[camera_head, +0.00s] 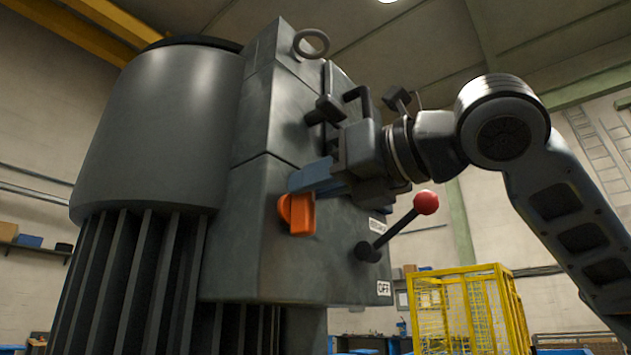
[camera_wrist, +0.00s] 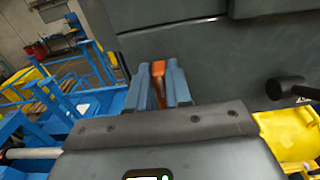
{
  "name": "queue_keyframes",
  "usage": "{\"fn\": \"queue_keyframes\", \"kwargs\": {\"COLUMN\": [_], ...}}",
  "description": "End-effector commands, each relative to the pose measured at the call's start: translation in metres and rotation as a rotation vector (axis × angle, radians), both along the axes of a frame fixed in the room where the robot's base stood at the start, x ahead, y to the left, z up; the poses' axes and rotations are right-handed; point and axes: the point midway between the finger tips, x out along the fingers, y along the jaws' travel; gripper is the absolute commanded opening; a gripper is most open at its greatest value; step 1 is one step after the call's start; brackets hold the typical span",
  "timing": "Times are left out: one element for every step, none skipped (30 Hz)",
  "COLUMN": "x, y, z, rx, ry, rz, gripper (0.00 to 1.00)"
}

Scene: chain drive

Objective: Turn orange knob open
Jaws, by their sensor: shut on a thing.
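The orange knob (camera_head: 299,214) sticks out from the front face of the grey machine housing (camera_head: 262,235) in the head view. My gripper (camera_head: 309,180) reaches it from the right, with its blue fingers at the knob's upper part. In the wrist view the knob (camera_wrist: 158,82) shows as an orange strip between the two blue fingers of my gripper (camera_wrist: 160,88). The fingers are shut on it. Part of the knob is hidden by the fingers, and its turn angle is hard to tell.
A dark handle (camera_head: 357,100) and ring (camera_head: 311,43) sit above. A yellow cage (camera_head: 462,310) stands behind at the right.

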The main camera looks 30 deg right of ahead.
Motion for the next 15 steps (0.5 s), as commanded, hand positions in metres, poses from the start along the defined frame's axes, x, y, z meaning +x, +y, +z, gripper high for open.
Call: {"fn": "queue_keyframes", "kwargs": {"x": [0.0007,0.0007,0.0009,0.0009,0.0009,0.0011,0.0013,0.0014,0.0017,0.0019,0.0021,0.0024,0.0027,0.0029,0.0032], "y": [-0.0001,-0.0002,-0.0004,-0.0004,-0.0006,-0.0009,-0.0013,-0.0015,-0.0020,-0.0024,-0.0029,-0.0036,-0.0044,-0.0050,-0.0060], "z": [0.0000,0.0000,0.0000,0.0000,0.0000,0.0000,-0.0001,-0.0001,-0.0002,-0.0003,-0.0004,-0.0006,-0.0008,-0.0009,-0.0011], "rx": [0.003,0.007,0.013,0.019,0.025,0.037,0.048,0.061,0.080,0.097,0.114,0.140,0.161,0.185,0.217], "ry": [0.002,0.003,0.005,0.007,0.009,0.013,0.017,0.021,0.027,0.033,0.038,0.047,0.054,0.061,0.072], "rz": [0.000,0.000,0.000,0.000,0.000,0.000,0.000,0.000,0.000,0.000,0.000,0.000,0.000,0.000,0.001], "gripper": [0.00,0.00,0.00,0.00,0.00,0.00,0.00,0.00,0.00,0.00,0.00,0.00,0.00,0.00,0.00]}}
